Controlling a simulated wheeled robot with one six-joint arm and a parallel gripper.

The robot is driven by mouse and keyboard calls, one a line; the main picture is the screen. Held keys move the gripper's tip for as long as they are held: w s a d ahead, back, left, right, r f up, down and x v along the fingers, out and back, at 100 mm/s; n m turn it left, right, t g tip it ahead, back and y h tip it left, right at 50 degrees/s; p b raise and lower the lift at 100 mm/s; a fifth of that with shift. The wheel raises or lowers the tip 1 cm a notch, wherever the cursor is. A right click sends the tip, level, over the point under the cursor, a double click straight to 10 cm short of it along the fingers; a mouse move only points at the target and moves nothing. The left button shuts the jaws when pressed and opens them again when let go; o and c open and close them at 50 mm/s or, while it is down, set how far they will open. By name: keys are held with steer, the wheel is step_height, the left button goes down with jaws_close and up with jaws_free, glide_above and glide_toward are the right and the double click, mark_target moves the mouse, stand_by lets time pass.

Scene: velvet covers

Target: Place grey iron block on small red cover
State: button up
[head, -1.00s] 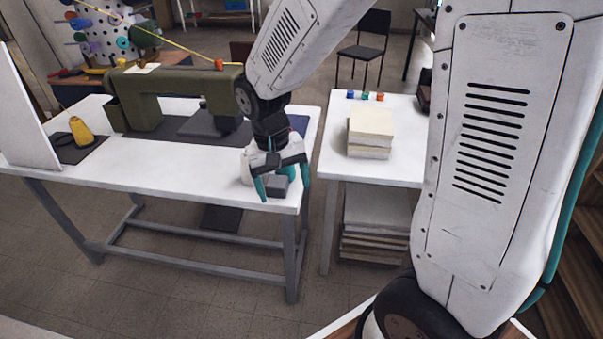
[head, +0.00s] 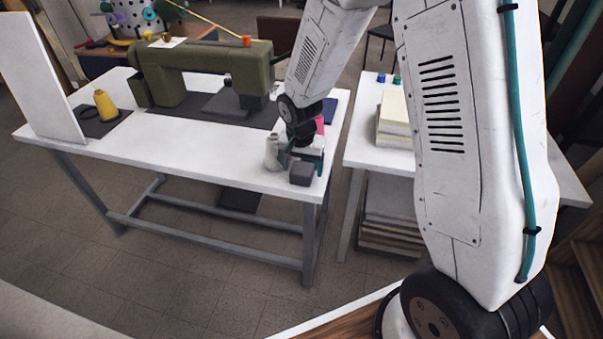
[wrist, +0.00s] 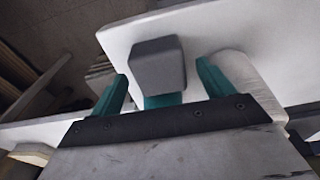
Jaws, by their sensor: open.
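The grey iron block (head: 301,173) sits at the front right corner of the white sewing table. My gripper (head: 302,162) is open, low at the block, with its body behind it in the head view. In the wrist view the block (wrist: 158,65) appears between the two teal fingers, with a visible gap on each side, so it is not clamped. A pinkish-red patch (head: 320,124) shows just behind my wrist. It is mostly hidden, and I cannot tell for sure that it is the small red cover.
A green sewing machine (head: 190,75) and dark blue cloth (head: 328,110) are behind. A yellow cone (head: 105,105) stands left. A side table holds stacked pale blocks (head: 394,120).

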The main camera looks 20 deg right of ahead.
steer(key=shift+f, duration=0.8)
steer(key=shift+w, duration=0.1)
jaws_close()
steer(key=shift+r, duration=0.1)
